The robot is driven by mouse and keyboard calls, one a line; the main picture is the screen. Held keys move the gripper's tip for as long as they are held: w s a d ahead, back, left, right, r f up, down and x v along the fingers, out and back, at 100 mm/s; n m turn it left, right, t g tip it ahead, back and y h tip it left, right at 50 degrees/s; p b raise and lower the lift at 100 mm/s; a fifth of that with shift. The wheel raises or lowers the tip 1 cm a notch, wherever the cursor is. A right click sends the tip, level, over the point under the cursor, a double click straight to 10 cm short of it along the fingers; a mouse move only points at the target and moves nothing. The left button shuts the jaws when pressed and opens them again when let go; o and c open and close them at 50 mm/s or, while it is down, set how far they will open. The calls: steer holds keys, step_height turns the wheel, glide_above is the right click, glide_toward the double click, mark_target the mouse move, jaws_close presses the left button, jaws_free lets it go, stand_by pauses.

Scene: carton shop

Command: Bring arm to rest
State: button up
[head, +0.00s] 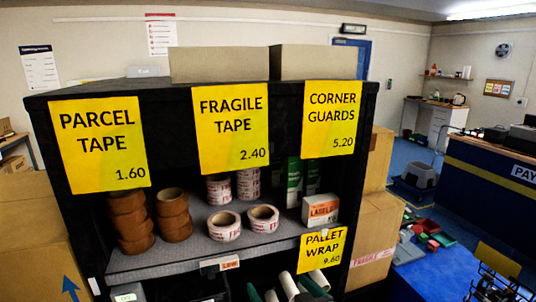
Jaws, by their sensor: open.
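My gripper and arm do not show clearly in the head view, so I cannot see how the gripper stands. A black shelf unit (355,110) fills the middle of the view. Its grey shelf (180,255) bears stacks of brown tape rolls (172,215), white-and-red tape rolls (263,218) and a small labels box (320,211). Yellow price signs hang on it, among them the parcel tape sign (99,143) and the fragile tape sign (231,127).
Cardboard boxes stand left (28,230) and right (374,235) of the unit. A blue pay counter (490,190) is at the right. Blue floor shows behind.

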steer(key=s+a+f+m+t+h, duration=0.1)
steer(key=s+f+m+h, duration=0.15)
steer(key=s+f, duration=0.65)
steer(key=s+f+m+h, duration=0.25)
steer(key=s+f, duration=0.25)
steer(key=f, duration=0.8)
steer(key=s+a+f+n+t, duration=0.1)
steer(key=s+a+n, duration=0.1)
steer(key=s, duration=2.2)
steer(key=shift+s, duration=0.15)
